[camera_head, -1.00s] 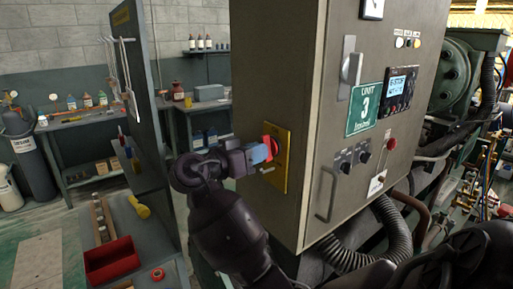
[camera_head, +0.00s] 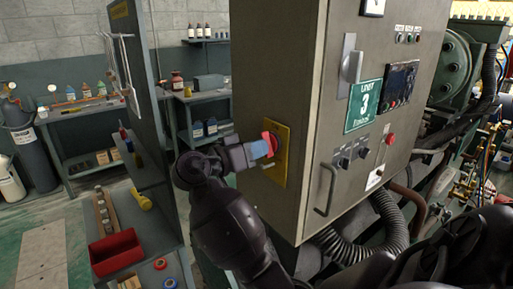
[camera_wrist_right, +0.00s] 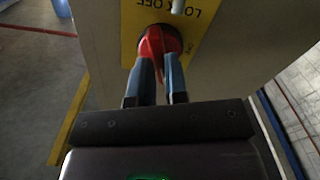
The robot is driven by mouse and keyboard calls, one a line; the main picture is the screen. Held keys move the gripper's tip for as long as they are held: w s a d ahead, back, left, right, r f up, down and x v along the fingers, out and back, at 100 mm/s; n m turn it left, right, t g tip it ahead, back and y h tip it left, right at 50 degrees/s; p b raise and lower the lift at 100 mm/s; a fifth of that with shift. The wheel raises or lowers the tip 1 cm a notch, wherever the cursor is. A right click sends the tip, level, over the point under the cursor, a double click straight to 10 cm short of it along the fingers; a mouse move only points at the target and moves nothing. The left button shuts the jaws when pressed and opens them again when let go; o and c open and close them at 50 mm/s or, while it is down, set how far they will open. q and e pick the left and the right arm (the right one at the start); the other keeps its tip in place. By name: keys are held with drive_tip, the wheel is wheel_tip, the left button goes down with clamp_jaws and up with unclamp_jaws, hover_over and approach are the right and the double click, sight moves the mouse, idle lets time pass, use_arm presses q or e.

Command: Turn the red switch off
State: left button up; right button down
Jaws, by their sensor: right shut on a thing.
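The red switch (camera_head: 270,139) is a rotary handle on a yellow plate (camera_head: 281,165) on the side wall of the grey control cabinet. In the right wrist view, the red switch (camera_wrist_right: 159,40) sits between my fingers, and the yellow plate (camera_wrist_right: 128,22) carries upside-down "LOCK OFF" lettering. My right gripper (camera_head: 261,149) is shut on the switch handle with its blue-grey fingers; the fingers also show in the wrist view (camera_wrist_right: 160,72). They partly hide the handle. My left gripper is not in view.
A shelf unit with a red bin (camera_head: 116,252) stands at left. Hoses (camera_head: 350,248) run below the cabinet.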

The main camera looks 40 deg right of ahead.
drive_tip(key=n, duration=0.4)
drive_tip(key=shift+n, duration=0.3)
drive_tip(key=n, duration=0.4)
idle(0.3)
drive_tip(key=n, duration=0.3)
drive_tip(key=c, duration=1.6)
unclamp_jaws()
drive_tip(key=shift+n, duration=0.4)
drive_tip(key=o, duration=0.4)
